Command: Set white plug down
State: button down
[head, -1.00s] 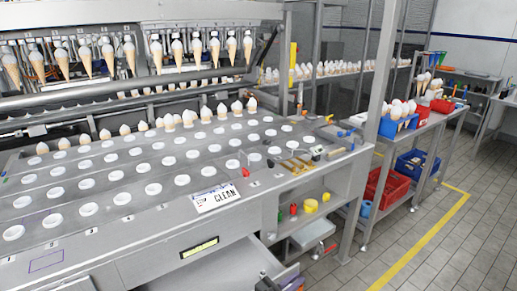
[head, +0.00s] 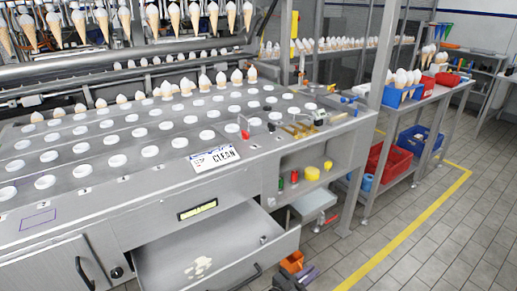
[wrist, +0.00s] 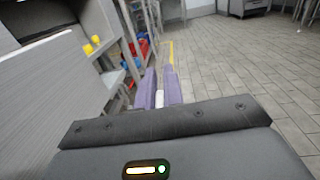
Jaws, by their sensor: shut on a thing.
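The white plug (wrist: 159,98) shows in the wrist view as a small pale piece between the two purple fingers of my gripper (wrist: 159,90). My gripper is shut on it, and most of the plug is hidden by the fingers. In the head view my gripper (head: 306,274) shows only in part at the bottom edge, beside the open drawer (head: 160,262). The plug cannot be made out there.
The steel worktop (head: 130,180) has rows of white cups and a CLEAN sign (head: 214,157). A shelf below it holds a yellow part (head: 312,173). Blue and red bins stand on the right rack. Tiled floor (head: 430,240) is open at right.

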jog(key=w+r+n+t+y+p, duration=0.3)
jog(key=r+n+y+p, duration=0.2)
jog(key=p, duration=0.7)
jog(key=w+r+n+t+y+p, duration=0.3)
jog(key=r+n+t+y+p, duration=0.1)
jog(key=r+y+p, duration=0.5)
notch_tip(320, 180, up, 3)
jog(key=n+p, duration=0.1)
jog(key=p, duration=0.1)
jog(key=shift+p, duration=0.35)
jog(key=s+f, duration=0.4)
jog(key=f, duration=0.1)
jog(key=shift+s+f, duration=0.2)
jog(key=shift+f, duration=0.05)
